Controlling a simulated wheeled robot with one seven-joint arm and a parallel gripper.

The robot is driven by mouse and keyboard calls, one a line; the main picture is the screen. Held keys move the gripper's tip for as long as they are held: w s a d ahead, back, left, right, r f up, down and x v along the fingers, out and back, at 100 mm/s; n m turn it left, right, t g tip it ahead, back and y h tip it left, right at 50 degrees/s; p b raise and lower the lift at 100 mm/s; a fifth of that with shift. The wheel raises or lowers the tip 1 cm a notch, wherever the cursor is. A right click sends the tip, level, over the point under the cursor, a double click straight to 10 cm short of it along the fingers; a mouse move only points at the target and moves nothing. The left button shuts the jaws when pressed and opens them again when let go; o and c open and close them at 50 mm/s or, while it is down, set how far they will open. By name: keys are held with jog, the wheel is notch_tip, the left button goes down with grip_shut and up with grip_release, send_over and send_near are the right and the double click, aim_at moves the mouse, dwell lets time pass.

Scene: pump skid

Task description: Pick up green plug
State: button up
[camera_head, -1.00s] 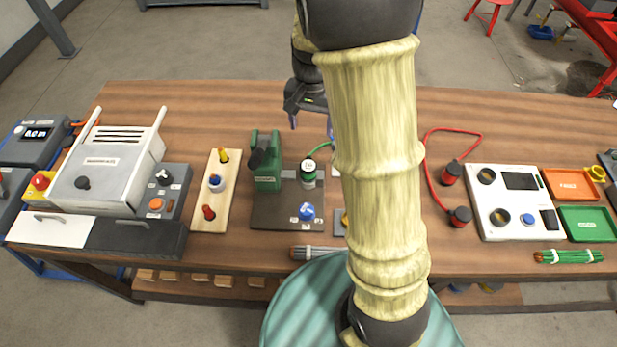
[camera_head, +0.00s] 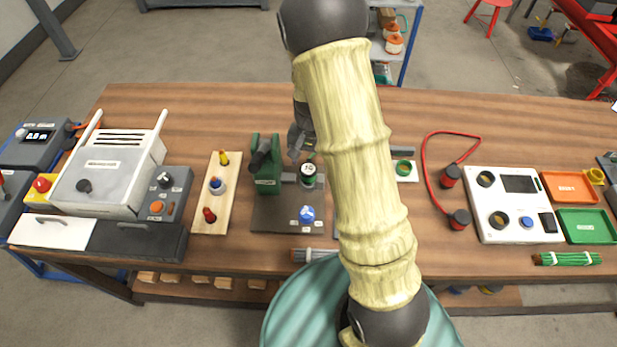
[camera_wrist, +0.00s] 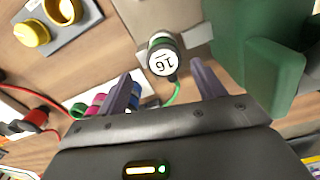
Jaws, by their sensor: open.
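The green plug (camera_head: 308,172) stands upright in the grey fixture beside the green press-like block (camera_head: 266,165). It has a dark body, a green band and a white top. In the wrist view the plug (camera_wrist: 163,57) shows its label "16" and a green cable running toward my gripper. My gripper (camera_wrist: 165,85) is open, with one finger on either side of the cable and the plug a little beyond the fingertips. In the head view my gripper (camera_head: 302,148) is just behind the plug, partly hidden by my arm.
The green block (camera_wrist: 262,70) stands close to the right finger in the wrist view. A blue knob (camera_head: 307,213) is on the fixture's front. A wooden board (camera_head: 212,190) with pegs lies left. A red cable (camera_head: 426,165) lies right.

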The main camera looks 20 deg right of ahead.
aim_at(309, 168)
jog(key=shift+w+a+f+p, duration=0.1)
jog(key=shift+f+p, duration=0.1)
jog(key=shift+f, duration=0.65)
jog(key=shift+s+a+f+p, duration=0.1)
jog(key=shift+f+p, duration=0.05)
jog(key=shift+f, duration=0.75)
jog(key=shift+w+a+f+p, duration=0.1)
jog(key=shift+f+p, duration=0.1)
jog(key=shift+f, duration=0.65)
jog(key=shift+c, duration=0.5)
jog(key=c, duration=1.2)
jog(key=shift+o, duration=0.2)
jog(key=shift+r, duration=0.1)
notch_tip(309, 168, up, 10)
jog(key=shift+b, duration=0.4)
